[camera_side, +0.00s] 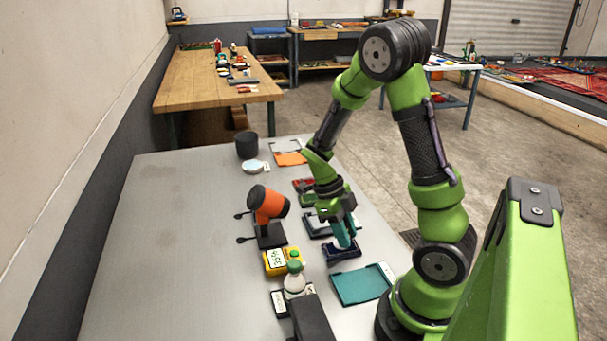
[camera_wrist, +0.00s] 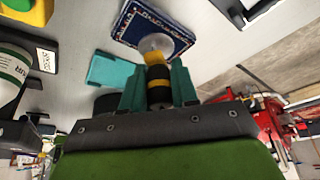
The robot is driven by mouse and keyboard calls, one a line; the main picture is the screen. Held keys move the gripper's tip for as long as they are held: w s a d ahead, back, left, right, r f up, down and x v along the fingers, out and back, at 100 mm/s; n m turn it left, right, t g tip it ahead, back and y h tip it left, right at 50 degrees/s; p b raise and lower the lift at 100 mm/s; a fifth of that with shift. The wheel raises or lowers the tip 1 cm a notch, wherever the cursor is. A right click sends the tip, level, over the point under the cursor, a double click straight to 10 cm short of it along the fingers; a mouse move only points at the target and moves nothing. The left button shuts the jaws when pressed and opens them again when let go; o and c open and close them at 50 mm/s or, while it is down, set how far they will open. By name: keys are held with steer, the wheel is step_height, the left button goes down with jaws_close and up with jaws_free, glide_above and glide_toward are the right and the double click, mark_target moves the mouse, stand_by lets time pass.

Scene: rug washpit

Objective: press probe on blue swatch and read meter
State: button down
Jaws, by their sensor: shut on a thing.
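My gripper (camera_side: 343,232) is shut on the probe, a dark cylinder with yellow bands. In the wrist view the probe (camera_wrist: 158,76) stands between my teal fingers, with a pale round tip at its far end. The blue swatch (camera_side: 332,253) lies on the grey table below my gripper. In the wrist view the dark blue, white-edged swatch (camera_wrist: 178,38) sits at the probe tip, which overlaps it; whether they touch is hard to tell. The yellow meter (camera_side: 270,271) lies left of the swatch, with a lit display whose tilted digits are too small to read surely.
An orange tool (camera_side: 268,202) stands on a black base behind the meter. The table's left side (camera_side: 175,260) is clear.

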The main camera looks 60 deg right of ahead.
steer(key=shift+f, duration=0.5)
stand_by(1.2)
steer(key=shift+r, duration=3.55)
steer(key=shift+w+a, duration=0.1)
